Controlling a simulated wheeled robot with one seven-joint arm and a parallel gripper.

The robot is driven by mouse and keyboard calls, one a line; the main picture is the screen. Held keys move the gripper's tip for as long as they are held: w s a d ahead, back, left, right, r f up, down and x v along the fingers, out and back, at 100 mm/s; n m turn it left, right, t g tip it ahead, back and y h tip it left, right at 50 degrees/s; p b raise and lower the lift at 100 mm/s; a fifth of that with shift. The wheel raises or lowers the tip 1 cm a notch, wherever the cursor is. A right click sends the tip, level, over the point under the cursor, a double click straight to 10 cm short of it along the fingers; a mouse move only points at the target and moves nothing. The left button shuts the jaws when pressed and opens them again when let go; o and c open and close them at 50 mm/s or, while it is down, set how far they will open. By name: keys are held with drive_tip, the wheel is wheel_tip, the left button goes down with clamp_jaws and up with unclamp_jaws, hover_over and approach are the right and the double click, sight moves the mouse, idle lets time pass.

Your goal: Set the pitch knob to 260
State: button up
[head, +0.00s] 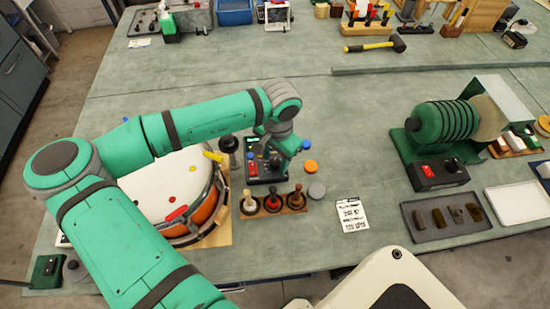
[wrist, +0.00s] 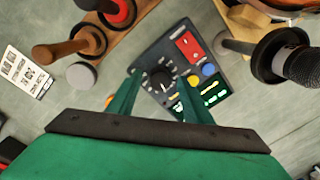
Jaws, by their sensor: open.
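The control box (wrist: 186,70) is dark, with a round black knob (wrist: 162,81) ringed by white dial marks, a red switch, blue and yellow buttons and a small green-lit display. I cannot tell the dial setting or read the display. In the head view the box (head: 258,176) is partly hidden under my wrist. My gripper (wrist: 159,80) is open, with its two green fingers on either side of the knob in the wrist view. I cannot tell whether they touch it. In the head view my gripper (head: 270,157) is over the box.
A drum (head: 176,190) stands left of the box, beneath my arm. A wooden rack (head: 273,207) with several handled tools is in front. An orange disc (head: 310,166), a grey disc (head: 317,190) and a printed card (head: 351,214) lie to the right. The bench farther right is partly clear.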

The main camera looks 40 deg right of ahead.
drive_tip(key=c, duration=1.1)
drive_tip(key=shift+o, duration=0.2)
drive_tip(key=shift+m, duration=2.8)
drive_tip(key=o, duration=1.1)
drive_tip(key=shift+c, duration=0.2)
